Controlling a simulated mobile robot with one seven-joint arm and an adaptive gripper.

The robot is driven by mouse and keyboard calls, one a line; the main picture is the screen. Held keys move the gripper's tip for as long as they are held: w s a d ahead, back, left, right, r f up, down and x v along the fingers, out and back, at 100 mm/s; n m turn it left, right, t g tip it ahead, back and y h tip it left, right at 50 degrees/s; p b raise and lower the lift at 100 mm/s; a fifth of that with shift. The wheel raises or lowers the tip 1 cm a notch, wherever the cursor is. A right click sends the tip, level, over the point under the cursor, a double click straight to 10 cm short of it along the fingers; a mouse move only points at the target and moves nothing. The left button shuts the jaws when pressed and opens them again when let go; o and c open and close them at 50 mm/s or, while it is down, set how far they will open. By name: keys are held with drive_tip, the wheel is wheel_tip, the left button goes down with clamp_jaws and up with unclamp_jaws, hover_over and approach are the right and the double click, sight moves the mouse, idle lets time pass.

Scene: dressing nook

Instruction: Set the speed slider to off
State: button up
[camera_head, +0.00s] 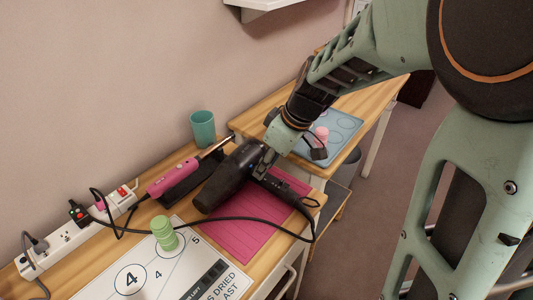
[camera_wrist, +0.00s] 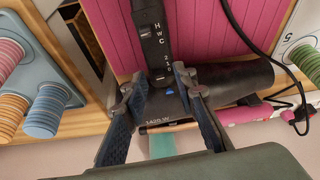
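A black hair dryer (camera_head: 228,178) lies on a pink ribbed mat (camera_head: 240,236). In the wrist view its handle (camera_wrist: 150,20) points up the picture and its barrel (camera_wrist: 240,80) points right. The handle bears the letters H, W, C, and below them a "2" and further small figures. The speed slider beside those figures is partly hidden and too small for its setting to be read. A blue button (camera_wrist: 168,93) lies at the handle's base. My gripper (camera_wrist: 159,82) is open over the dryer, its fingers apart with nothing held; it also shows in the head view (camera_head: 268,160).
A pink styling tool (camera_head: 172,178) lies in a dark holder behind the dryer, near a teal cup (camera_head: 203,129). A power strip (camera_head: 75,230), a green roller (camera_head: 164,233) and a numbered sheet (camera_head: 200,258) are at left. The dryer's black cord loops across the table.

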drive_tip(key=v, duration=0.7)
drive_tip(key=shift+r, duration=0.25)
drive_tip(key=shift+s, duration=0.1)
